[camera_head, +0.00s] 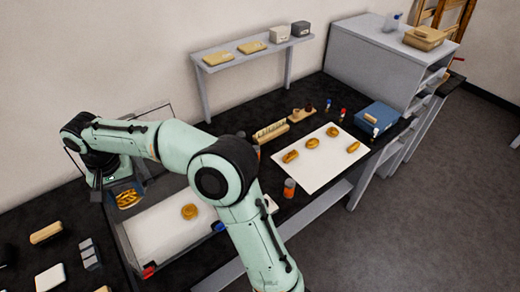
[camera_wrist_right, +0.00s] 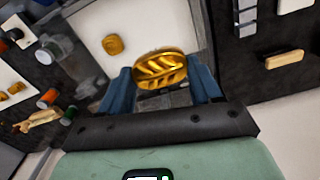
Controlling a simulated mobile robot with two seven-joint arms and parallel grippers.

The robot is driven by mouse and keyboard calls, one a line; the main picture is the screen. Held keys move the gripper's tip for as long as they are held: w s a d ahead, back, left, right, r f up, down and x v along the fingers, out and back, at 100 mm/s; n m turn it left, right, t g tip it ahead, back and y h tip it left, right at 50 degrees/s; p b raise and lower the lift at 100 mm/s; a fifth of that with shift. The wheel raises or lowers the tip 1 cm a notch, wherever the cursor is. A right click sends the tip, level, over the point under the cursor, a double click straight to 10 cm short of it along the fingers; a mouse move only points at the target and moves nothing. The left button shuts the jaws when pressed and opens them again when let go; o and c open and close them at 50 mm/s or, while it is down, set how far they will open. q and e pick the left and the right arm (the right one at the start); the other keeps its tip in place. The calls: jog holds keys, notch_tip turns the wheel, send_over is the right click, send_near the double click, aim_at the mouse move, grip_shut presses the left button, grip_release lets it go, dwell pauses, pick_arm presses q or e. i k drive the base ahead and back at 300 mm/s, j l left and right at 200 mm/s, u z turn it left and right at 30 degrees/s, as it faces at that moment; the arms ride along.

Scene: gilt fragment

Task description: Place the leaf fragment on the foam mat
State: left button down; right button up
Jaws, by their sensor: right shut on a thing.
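The gold leaf fragment (camera_head: 127,198), an oval with raised ribs, is shut between the blue fingers of my right gripper (camera_head: 122,188). In the wrist view the fragment (camera_wrist_right: 160,70) sits across the fingertips. It is held above the left end of a white-floored, dark-edged tray (camera_head: 160,242), which has one round gold piece (camera_head: 189,211) in it. A flat white sheet (camera_head: 316,184) with several gold pieces lies farther right. I cannot tell for certain which white surface is the foam mat. My left gripper is not in view.
An orange-labelled jar (camera_head: 289,188) stands between the tray and the sheet. A blue box (camera_head: 376,117) sits at the right. My right arm covers part of the tray.

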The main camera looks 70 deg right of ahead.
aim_at(323, 154)
jog(key=k+l, duration=0.15)
jog(key=l, duration=0.25)
jog(key=k+l, duration=0.1)
jog(key=l, duration=0.25)
jog(key=k+l, duration=0.15)
jog(key=l, duration=0.25)
jog(key=k+l, duration=0.15)
jog(key=l, duration=0.2)
jog(key=k+l, duration=0.15)
jog(key=l, duration=0.25)
jog(key=k+l, duration=0.1)
jog(key=l, duration=0.25)
